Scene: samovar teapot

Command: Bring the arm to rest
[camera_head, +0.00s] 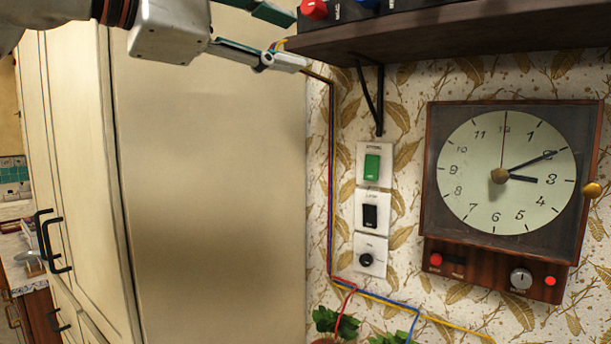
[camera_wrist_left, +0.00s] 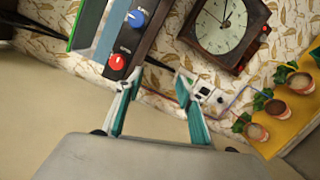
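My left gripper (camera_head: 280,58) comes in at the top left of the head view, in front of the cream cabinet and just below the left end of the dark shelf. In the left wrist view its two teal-padded fingers (camera_wrist_left: 158,84) stand apart with nothing between them. The red knob (camera_wrist_left: 117,62) and blue knob (camera_wrist_left: 136,18) on the shelf's panel lie beyond the fingers, upper left. My right gripper is in neither view.
The dark shelf (camera_head: 450,32) juts out close to the gripper. A cream cabinet (camera_head: 215,190) fills the left. A wall clock (camera_head: 460,200) and switches (camera_head: 372,168) are on the papered wall. Potted plants (camera_wrist_left: 273,108) stand on a yellow surface. Wires run down the wall.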

